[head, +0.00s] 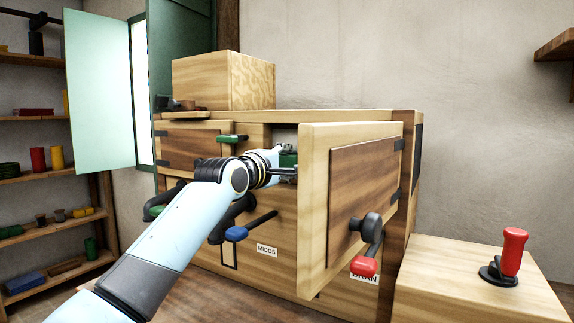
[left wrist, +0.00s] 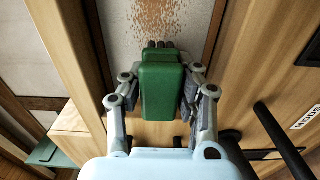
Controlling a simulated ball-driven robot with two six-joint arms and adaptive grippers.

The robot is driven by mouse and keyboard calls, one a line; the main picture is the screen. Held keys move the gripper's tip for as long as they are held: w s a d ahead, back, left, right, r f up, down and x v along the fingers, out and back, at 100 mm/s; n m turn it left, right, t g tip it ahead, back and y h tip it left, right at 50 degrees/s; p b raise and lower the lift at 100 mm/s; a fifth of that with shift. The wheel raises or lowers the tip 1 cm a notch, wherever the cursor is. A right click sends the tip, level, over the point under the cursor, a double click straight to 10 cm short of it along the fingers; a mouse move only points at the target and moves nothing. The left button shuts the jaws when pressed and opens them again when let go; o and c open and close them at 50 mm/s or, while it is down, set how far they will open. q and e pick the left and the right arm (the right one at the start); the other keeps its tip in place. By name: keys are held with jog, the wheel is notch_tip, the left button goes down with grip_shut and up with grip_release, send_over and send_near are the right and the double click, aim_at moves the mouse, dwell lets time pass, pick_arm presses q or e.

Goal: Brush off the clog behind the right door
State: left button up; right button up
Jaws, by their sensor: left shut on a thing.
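The right door (head: 356,180) of the wooden cabinet stands open, swung out toward me, with a dark round knob on it. My left gripper (head: 288,172) reaches into the opening behind this door. It is shut on a green brush (left wrist: 160,88), whose dark bristles point forward in the left wrist view. The clog (left wrist: 158,18) shows there as brown specks scattered over a pale panel, just ahead of the bristles. Whether the bristles touch it I cannot tell. In the head view the door and arm hide most of the brush and all of the clog. My right gripper is out of view.
The left door (head: 190,140) is closed. A blue-ended lever (head: 237,233) and a red-ended lever (head: 364,265) stick out in front. A wooden box (head: 220,80) sits on top of the cabinet. A red-handled tool (head: 513,248) stands on the low block at the right.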

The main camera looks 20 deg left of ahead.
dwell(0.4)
pick_arm(q)
jog(key=shift+w, duration=0.4)
jog(key=shift+w+d, duration=0.1)
jog(key=shift+w, duration=0.7)
